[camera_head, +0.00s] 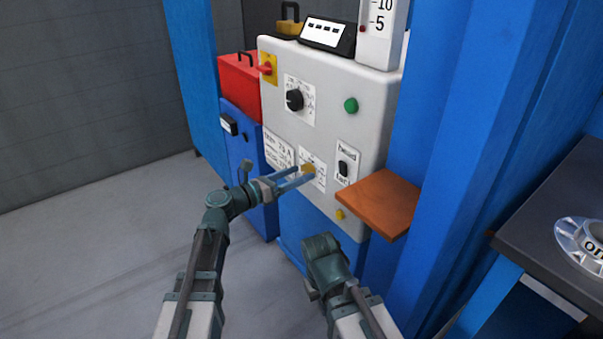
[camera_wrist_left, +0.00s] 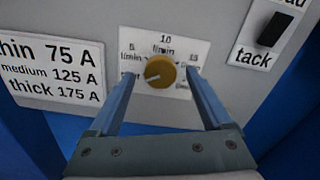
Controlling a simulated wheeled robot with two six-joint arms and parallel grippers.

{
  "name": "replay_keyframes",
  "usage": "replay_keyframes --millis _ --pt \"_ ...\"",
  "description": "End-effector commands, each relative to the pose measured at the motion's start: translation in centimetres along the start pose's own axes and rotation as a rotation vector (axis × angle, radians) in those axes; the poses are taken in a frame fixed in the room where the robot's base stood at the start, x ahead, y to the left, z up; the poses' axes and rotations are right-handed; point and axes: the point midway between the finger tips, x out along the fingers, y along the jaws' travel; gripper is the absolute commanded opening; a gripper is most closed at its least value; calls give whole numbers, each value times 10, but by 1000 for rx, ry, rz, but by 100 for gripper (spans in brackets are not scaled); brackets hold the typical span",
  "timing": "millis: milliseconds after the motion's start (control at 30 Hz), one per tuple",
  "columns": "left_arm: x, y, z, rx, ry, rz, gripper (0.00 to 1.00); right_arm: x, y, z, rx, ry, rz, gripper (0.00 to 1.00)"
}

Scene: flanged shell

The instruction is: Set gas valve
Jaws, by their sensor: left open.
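The gas valve is a round brass-yellow knob (camera_wrist_left: 160,72) on a white dial plate (camera_wrist_left: 140,48) marked in l/min, low on the grey machine panel. In the head view the knob (camera_head: 308,169) is partly covered by my left gripper. My left gripper (camera_head: 299,180) is open, with its two blue fingers reaching to the panel. In the wrist view its fingers (camera_wrist_left: 163,88) stand on either side of the knob, with gaps visible; I cannot tell whether they touch it. My right arm shows at the lower middle of the head view, but its fingertips are hidden.
A bead/tack switch (camera_head: 344,167) sits right of the valve, and a current label (camera_head: 279,149) sits left. A black dial (camera_head: 295,100) and green button (camera_head: 351,105) are above. An orange-brown shelf (camera_head: 378,203) juts out at the lower right. A dark table (camera_head: 560,215) stands far right.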

Motion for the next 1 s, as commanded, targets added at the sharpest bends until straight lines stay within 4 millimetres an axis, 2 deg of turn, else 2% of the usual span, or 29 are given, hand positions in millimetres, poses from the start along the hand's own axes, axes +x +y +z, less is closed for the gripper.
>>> replay_keyframes --millis 200,533,900,1000 --pt "16 0 0 0 0 0 83 0 0 0 0 0 0 0" --pt "17 0 0 0 0 0 81 0 0 0 0 0 0 0" --pt "17 0 0 0 0 0 15 0 0 0 0 0 0 0" --pt "17 0 0 0 0 0 0 0 0 0 0 0 0 0"
